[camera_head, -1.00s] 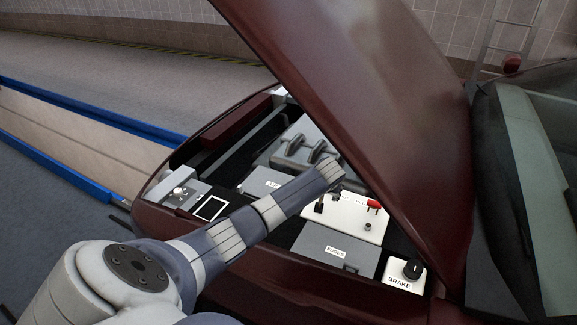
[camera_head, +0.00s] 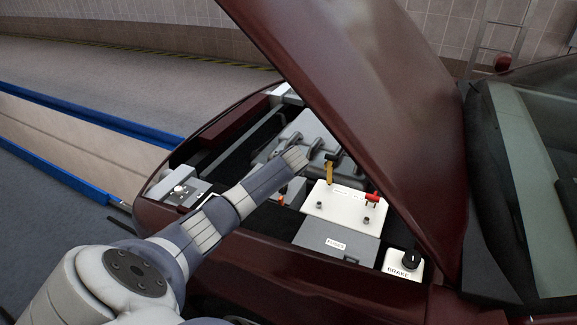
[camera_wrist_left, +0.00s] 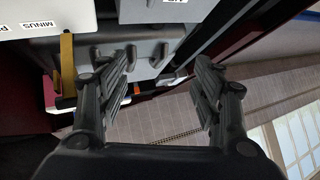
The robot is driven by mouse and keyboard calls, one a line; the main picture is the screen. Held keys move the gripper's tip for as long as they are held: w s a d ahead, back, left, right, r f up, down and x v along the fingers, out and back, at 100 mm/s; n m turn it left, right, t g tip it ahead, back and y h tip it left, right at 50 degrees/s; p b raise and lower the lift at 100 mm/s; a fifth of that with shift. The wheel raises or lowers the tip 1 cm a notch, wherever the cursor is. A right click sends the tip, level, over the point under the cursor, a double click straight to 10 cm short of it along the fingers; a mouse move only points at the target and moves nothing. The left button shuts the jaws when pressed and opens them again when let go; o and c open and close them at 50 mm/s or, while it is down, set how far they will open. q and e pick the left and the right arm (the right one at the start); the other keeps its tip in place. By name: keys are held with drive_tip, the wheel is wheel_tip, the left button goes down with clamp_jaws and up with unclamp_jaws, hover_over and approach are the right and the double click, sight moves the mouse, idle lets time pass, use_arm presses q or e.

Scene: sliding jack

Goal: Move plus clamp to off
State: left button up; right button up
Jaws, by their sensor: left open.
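The red plus clamp (camera_head: 373,198) sits on the right part of the white battery top (camera_head: 343,208) under the raised hood. A yellow upright piece (camera_head: 330,172) stands at the battery's back edge; a yellow strip (camera_wrist_left: 67,65) also shows in the left wrist view beside the "MINUS" label. My left arm's end (camera_head: 295,158) is left of the battery in the head view, apart from the red clamp. In the left wrist view my left gripper (camera_wrist_left: 163,65) is open with nothing between the fingers. My right gripper is not in view.
The dark red raised hood (camera_head: 350,90) slopes close above the right side of the battery. A grey fuse box (camera_head: 337,240) and a brake knob (camera_head: 409,259) lie in front. Grey engine parts (camera_head: 308,130) fill the back. Two small posts stand on the battery top.

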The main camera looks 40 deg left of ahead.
use_arm(q)
drive_tip(key=shift+d, duration=0.1)
drive_tip(key=c, duration=1.2)
drive_tip(key=shift+w+d+f+m, duration=0.15)
drive_tip(key=shift+d+m, duration=0.1)
drive_tip(key=shift+m, duration=0.15)
clamp_jaws()
drive_tip(key=n+t+h+b, duration=0.45)
drive_tip(key=n+b, duration=0.95)
drive_tip(key=n, duration=2.2)
approach(374, 196)
drive_tip(key=shift+t+y, duration=0.65)
drive_tip(key=shift+t, duration=0.2)
drive_tip(key=s+f, duration=0.1)
drive_tip(key=f, duration=0.1)
drive_tip(key=s+d+f, duration=0.1)
drive_tip(key=s, duration=0.1)
drive_tip(key=s+f, duration=0.1)
drive_tip(key=f, duration=0.1)
drive_tip(key=shift+s+d+f, duration=0.35)
drive_tip(key=shift+s, duration=0.05)
drive_tip(key=shift+b+x, duration=0.45)
drive_tip(key=shift+x, duration=4.55)
